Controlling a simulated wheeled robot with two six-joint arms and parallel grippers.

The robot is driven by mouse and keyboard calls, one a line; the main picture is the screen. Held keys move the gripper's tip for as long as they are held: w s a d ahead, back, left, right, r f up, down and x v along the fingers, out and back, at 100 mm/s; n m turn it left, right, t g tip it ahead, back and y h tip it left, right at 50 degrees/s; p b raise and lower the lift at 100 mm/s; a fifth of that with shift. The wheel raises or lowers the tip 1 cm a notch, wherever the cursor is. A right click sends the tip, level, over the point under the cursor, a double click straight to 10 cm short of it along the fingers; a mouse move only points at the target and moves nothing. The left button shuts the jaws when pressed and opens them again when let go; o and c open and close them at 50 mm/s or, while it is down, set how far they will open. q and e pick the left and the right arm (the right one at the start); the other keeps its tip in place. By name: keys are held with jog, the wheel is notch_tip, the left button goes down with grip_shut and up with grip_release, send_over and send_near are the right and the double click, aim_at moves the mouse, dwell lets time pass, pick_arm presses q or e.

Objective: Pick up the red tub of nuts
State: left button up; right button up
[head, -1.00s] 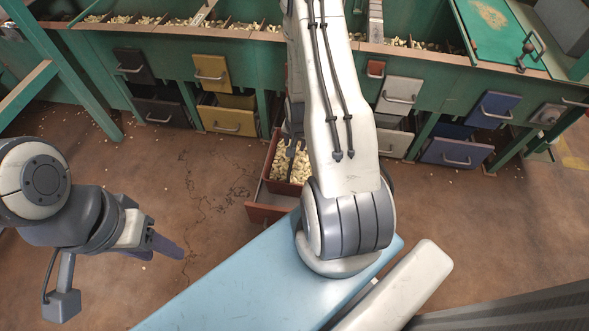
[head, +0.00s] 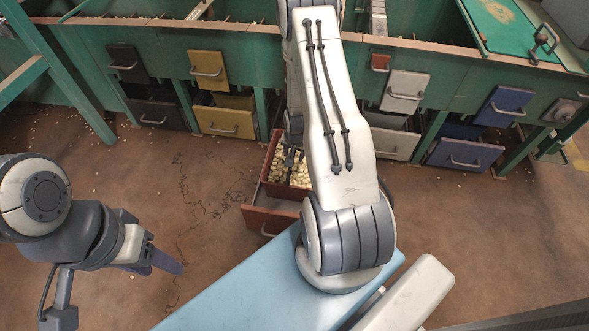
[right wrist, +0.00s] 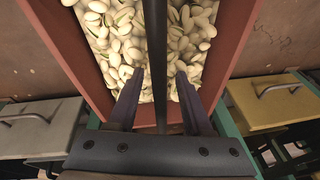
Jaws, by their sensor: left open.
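The red tub (head: 267,170), full of pale nuts, sits at the open red drawer (head: 270,220) below the hoppers; my right arm partly hides it. In the right wrist view the tub's red wall (right wrist: 240,40) shows around the pistachio-like nuts, with a dark bar (right wrist: 155,45) running across above them. My right gripper (right wrist: 156,82) is open over the tub, with one finger on each side of the bar and gaps between. In the head view its fingers (head: 292,160) reach down to the tub. My left gripper (head: 165,262) is open and empty above the floor, well left of the tub.
Green hoppers line the back, with yellow (head: 225,120), dark (head: 155,112), grey (head: 393,142) and blue (head: 463,153) drawers below. A green post (head: 60,80) stands at the left. The cracked brown floor between is mostly clear, with scattered nuts.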

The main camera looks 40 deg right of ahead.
grip_shut()
dwell(1.2)
jog(key=shift+r, duration=0.2)
